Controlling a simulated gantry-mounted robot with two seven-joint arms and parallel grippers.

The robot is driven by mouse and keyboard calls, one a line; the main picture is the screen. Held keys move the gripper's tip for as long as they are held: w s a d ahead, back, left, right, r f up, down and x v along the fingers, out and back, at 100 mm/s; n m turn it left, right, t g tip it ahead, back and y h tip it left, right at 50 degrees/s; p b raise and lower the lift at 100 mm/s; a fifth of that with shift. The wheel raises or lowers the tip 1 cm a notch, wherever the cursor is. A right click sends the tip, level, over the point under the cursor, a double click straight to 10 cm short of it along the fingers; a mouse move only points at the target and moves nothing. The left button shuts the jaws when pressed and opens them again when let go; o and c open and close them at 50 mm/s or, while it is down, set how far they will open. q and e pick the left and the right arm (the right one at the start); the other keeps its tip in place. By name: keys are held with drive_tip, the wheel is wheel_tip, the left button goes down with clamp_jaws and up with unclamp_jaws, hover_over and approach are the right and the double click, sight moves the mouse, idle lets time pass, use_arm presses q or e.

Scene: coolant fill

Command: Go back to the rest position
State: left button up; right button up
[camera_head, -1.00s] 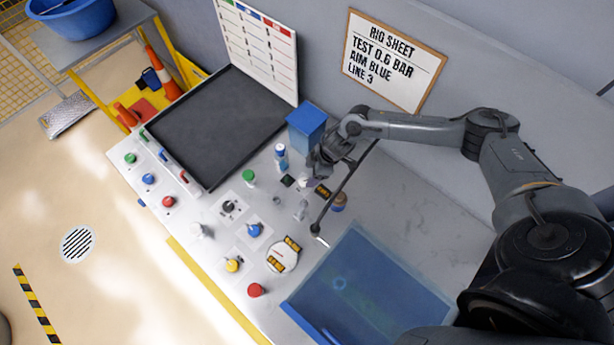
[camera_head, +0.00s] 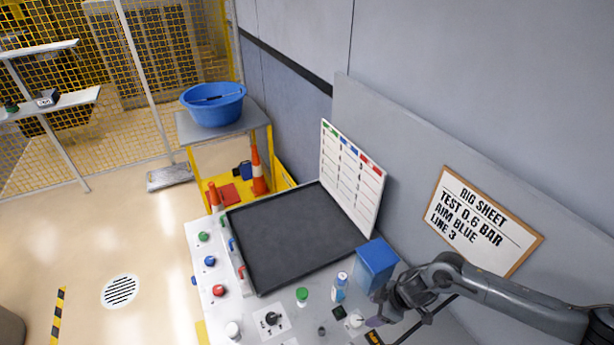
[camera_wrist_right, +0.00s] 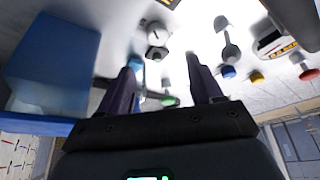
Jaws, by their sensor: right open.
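My right gripper (camera_head: 378,320) hangs low over the bench at the bottom right of the head view, just in front of a blue box (camera_head: 376,265). In the right wrist view its two dark fingers (camera_wrist_right: 163,88) are spread apart with nothing clasped between them. Bench fittings show beyond the fingertips. My right arm reaches in from the lower right along the wall. My left gripper is not in view.
A dark tray (camera_head: 295,240) fills the bench's far part. A blue-capped bottle (camera_head: 339,287), a green knob (camera_head: 302,295) and a thin dark rod (camera_head: 428,318) are close to the gripper. A wall sign (camera_head: 482,222) hangs above the arm.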

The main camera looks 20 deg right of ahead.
drive_tip(key=s+a+r+t+y+p, duration=0.1)
drive_tip(key=s+a+r+t+p, duration=0.3)
drive_tip(key=a, duration=0.7)
drive_tip(key=w+a+r+p, duration=0.1)
drive_tip(key=a+r+p, duration=0.1)
drive_tip(key=a+r, duration=0.65)
drive_tip(key=s+d+r+m+g+h+p, duration=0.1)
drive_tip(key=s+d+r+m+h+p, duration=0.1)
drive_tip(key=s, duration=0.5)
drive_tip(key=s+d+r+m+g+h+p, duration=0.2)
drive_tip(key=s+d+m, duration=0.3)
drive_tip(key=s, duration=0.3)
drive_tip(key=shift+d+r+m+g+p, duration=0.35)
drive_tip(key=shift+d+r, duration=0.15)
drive_tip(key=shift+r, duration=0.15)
